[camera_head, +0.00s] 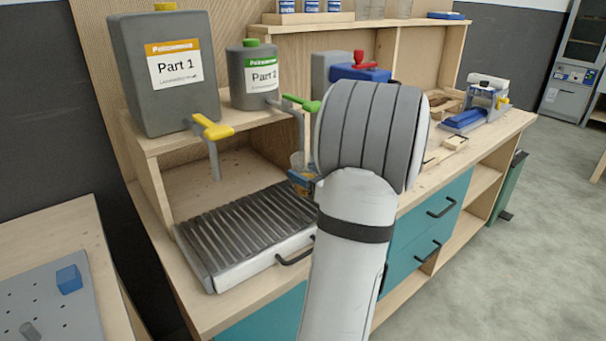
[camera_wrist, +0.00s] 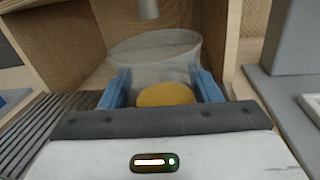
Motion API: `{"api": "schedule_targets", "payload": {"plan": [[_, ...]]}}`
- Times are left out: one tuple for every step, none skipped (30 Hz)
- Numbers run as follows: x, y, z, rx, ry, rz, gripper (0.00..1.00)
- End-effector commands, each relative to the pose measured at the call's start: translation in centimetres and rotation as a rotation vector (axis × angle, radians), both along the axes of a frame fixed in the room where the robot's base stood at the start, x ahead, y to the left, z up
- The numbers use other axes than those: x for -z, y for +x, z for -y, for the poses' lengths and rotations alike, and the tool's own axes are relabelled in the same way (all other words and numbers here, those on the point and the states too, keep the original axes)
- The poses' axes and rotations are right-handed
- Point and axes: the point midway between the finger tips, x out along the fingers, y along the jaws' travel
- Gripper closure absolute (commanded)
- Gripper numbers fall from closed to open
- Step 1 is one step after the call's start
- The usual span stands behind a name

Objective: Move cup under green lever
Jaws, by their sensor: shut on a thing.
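The clear cup (camera_wrist: 155,48) with yellow-orange contents stands upright between the blue fingers of my gripper (camera_wrist: 168,88), which is shut on it. In the head view the cup (camera_head: 297,160) is partly hidden behind my arm, near the right end of the grate. The green lever (camera_head: 302,103) sits on the tap of the small grey "Part 2" container (camera_head: 237,80). Its spout hangs down close to the cup. In the wrist view a grey spout (camera_wrist: 148,8) shows above the cup's far rim. Whether it is exactly over the cup's middle I cannot tell.
The large "Part 1" container (camera_head: 160,95) with a yellow lever (camera_head: 213,127) stands to the left on the wooden shelf (camera_head: 160,143). The slatted grate (camera_head: 240,240) below is empty. A red-and-blue device (camera_head: 362,70) stands behind my arm.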

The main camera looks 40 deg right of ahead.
Motion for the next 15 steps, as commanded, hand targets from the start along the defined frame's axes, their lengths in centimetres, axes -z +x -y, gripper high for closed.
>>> {"api": "schedule_targets", "payload": {"plan": [[0.0, 1.0, -0.1, -0.004, 0.0, 0.0, 0.56], [0.0, 1.6, -0.1, -0.005, 0.0, -0.001, 0.56], [0.0, 2.3, -0.2, -0.005, 0.001, 0.0, 0.56], [0.8, 2.0, -0.1, -0.001, 0.004, -0.001, 0.56], [1.2, 1.9, 0.0, 0.0, 0.003, -0.002, 0.56], [1.5, 1.9, 0.0, 0.0, 0.003, -0.001, 0.56], [1.6, 1.9, 0.0, 0.0, 0.002, -0.001, 0.56], [1.6, 1.9, 0.0, 0.0, 0.0, 0.0, 0.56], [1.5, 1.9, 0.0, -0.001, -0.001, 0.0, 0.56], [1.5, 1.9, -0.1, -0.001, -0.001, 0.0, 0.56], [1.5, 1.9, -0.1, -0.001, -0.001, 0.0, 0.56], [1.5, 1.9, -0.1, -0.001, -0.001, 0.0, 0.56], [1.5, 1.9, -0.1, -0.001, -0.001, 0.0, 0.56], [1.6, 1.9, -0.1, -0.001, -0.001, 0.0, 0.56], [1.7, 1.9, -0.1, -0.001, 0.0, 0.0, 0.56]]}}
